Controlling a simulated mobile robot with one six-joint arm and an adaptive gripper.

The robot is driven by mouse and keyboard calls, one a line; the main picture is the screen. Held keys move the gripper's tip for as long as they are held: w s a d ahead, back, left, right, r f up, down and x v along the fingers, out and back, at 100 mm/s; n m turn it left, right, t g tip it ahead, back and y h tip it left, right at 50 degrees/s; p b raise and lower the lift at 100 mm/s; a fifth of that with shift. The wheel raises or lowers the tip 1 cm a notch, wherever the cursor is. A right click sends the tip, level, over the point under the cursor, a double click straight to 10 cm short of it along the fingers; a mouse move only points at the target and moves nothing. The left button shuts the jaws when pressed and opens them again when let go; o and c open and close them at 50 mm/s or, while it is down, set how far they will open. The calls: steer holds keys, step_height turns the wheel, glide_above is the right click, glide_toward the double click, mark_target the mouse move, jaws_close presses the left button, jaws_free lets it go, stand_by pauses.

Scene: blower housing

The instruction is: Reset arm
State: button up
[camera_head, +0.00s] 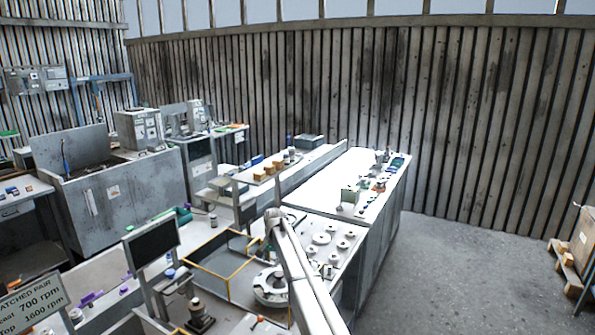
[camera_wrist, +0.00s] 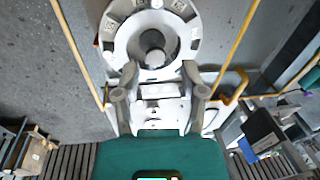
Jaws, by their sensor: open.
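My arm (camera_head: 297,270) reaches up from the lower right in the head view, over the near workbench; its gripper end is not clearly seen there. In the wrist view my gripper (camera_wrist: 159,72) shows its two fingers spread apart with nothing held between them. A white ring-shaped housing (camera_wrist: 184,47) with a round dark middle lies beyond the fingertips. In the head view a similar white ring (camera_head: 270,298) lies on the bench beside my arm. I cannot tell the exact gap between fingers and ring.
A yellow-edged frame (camera_head: 205,270) stands left of my arm. A dark monitor (camera_head: 152,243) stands nearer left. Several round parts (camera_head: 322,238) lie on the bench to the right. A white bench (camera_head: 330,183) with small items stands behind. Open floor (camera_head: 470,270) lies to the right.

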steer(key=s+d+f+n+b, duration=0.1)
steer(key=s+d+f+b, duration=0.2)
steer(key=s+d, duration=0.6)
steer(key=s+d+f+n+h+b, duration=0.1)
steer(key=s+d, duration=0.8)
steer(key=s, duration=1)
steer(key=s+d+f+n+g+b, duration=0.1)
steer(key=s+d+f+n+b, duration=0.1)
steer(key=s+d+f+b, duration=0.3)
steer(key=s+d+f, duration=0.1)
steer(key=s+d, duration=0.3)
steer(key=s, duration=0.6)
steer(key=shift+d+n+h, duration=0.15)
steer(key=shift+n+h, duration=0.15)
steer(key=shift+s+f, duration=0.1)
